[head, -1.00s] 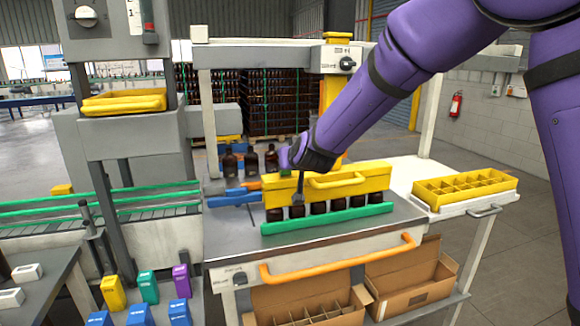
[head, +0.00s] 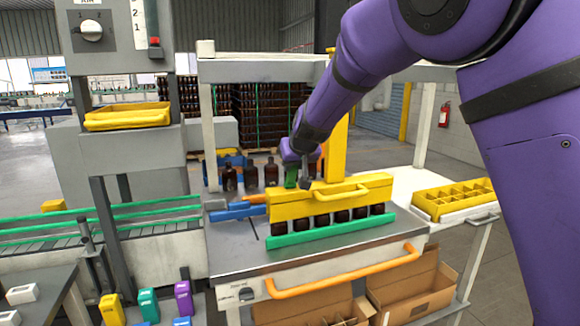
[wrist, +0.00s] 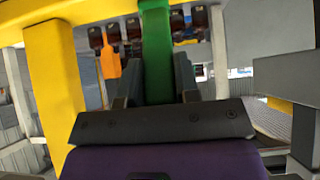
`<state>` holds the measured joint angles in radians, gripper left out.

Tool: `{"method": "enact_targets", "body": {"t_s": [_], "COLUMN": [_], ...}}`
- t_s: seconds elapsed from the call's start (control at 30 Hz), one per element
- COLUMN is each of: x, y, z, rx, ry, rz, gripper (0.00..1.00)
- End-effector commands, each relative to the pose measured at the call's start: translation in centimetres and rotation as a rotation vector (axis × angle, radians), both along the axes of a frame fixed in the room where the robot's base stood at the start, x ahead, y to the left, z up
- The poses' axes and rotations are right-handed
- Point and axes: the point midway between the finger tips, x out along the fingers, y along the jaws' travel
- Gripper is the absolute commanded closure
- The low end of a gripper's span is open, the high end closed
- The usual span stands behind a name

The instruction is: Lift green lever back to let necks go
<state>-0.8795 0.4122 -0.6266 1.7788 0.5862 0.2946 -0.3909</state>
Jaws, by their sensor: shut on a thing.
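The green lever (head: 291,176) stands at the back of the yellow clamp head (head: 300,204), near its left half. My gripper (head: 304,181) is at the lever, above and behind the yellow head. In the wrist view the green lever (wrist: 157,55) runs up between the two dark fingers of my gripper (wrist: 155,82), which are shut on it. A row of amber bottles (head: 340,216) sits under the yellow head, behind a green rail (head: 330,232). Their necks are hidden by the yellow head.
Several amber bottles (head: 250,177) stand behind the head. A blue part (head: 237,212) lies at its left. A yellow divided crate (head: 455,195) sits on the right side shelf. A yellow post (head: 337,150) rises close to my arm. An orange rail (head: 340,273) edges the bench front.

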Motion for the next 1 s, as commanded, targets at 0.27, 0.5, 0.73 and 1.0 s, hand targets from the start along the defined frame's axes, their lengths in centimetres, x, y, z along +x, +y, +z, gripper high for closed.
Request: {"method": "enact_targets", "body": {"t_s": [0.27,0.5,0.73,1.0], "x": [1.3,2.5,3.1,3.4], "y": [-0.4,-0.2,0.0,0.1], "z": [0.4,0.5,0.5,0.4], "rx": [-0.045,-0.085,-0.109,-0.12], "ry": [0.146,0.288,0.376,0.413], "rz": [0.0,-0.002,-0.001,-0.001], "gripper": [1.0,1.0,1.0,1.0]}}
